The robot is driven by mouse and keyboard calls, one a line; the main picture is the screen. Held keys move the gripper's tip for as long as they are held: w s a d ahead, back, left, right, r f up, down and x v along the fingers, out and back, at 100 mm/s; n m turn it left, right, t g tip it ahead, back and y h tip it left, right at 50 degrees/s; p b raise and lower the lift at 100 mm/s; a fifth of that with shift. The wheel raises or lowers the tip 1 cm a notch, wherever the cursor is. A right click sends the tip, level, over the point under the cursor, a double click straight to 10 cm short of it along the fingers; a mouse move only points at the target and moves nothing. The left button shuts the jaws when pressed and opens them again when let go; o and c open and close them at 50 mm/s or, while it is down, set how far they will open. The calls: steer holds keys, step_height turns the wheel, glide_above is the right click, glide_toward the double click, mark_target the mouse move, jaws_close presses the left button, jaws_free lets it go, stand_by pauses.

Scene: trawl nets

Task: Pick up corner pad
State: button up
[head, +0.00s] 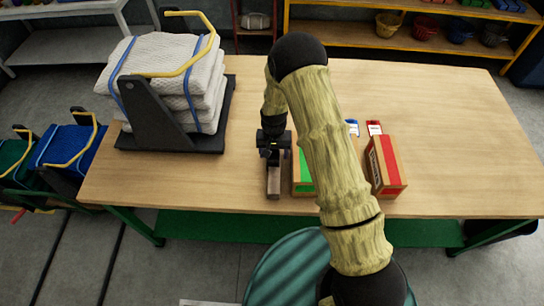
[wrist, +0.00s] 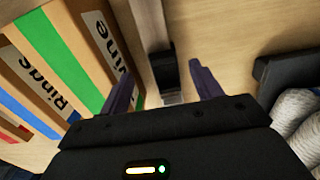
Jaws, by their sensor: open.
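A narrow grey-brown bar (head: 273,182) lies on the table just in front of my gripper (head: 274,150). In the wrist view the bar (wrist: 149,22) runs down to a small black piece (wrist: 165,68), which may be the corner pad; I cannot tell for sure. My gripper (wrist: 163,78) is open, with its two dark fingers apart on either side of the black piece. Nothing is visibly clamped. In the head view my gripper hides most of that spot.
A green-striped box (head: 303,174) stands close right of the bar, and a red-striped box (head: 385,166) farther right. A black stand (head: 165,128) holding folded white nets (head: 185,75) is at the left. The table's (head: 450,120) right side is clear.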

mark_target(272, 161)
steer(key=shift+f, duration=0.3)
steer(key=shift+w+d, duration=0.1)
steer(key=shift+w+a+f+p, duration=0.2)
steer(key=shift+w+f+p, duration=0.05)
steer(key=shift+f+p, duration=0.5)
steer(key=shift+w+d+f+p, duration=0.1)
steer(key=shift+w+f+p, duration=0.05)
steer(key=shift+f+p, duration=0.6)
steer(key=shift+a+f, duration=0.2)
steer(key=shift+f, duration=0.4)
steer(key=shift+a+f, duration=0.15)
steer(key=shift+f, duration=0.4)
steer(key=shift+s, duration=0.2)
steer(key=shift+d, duration=0.2)
steer(key=shift+w, duration=0.15)
steer(key=c, duration=1.1)
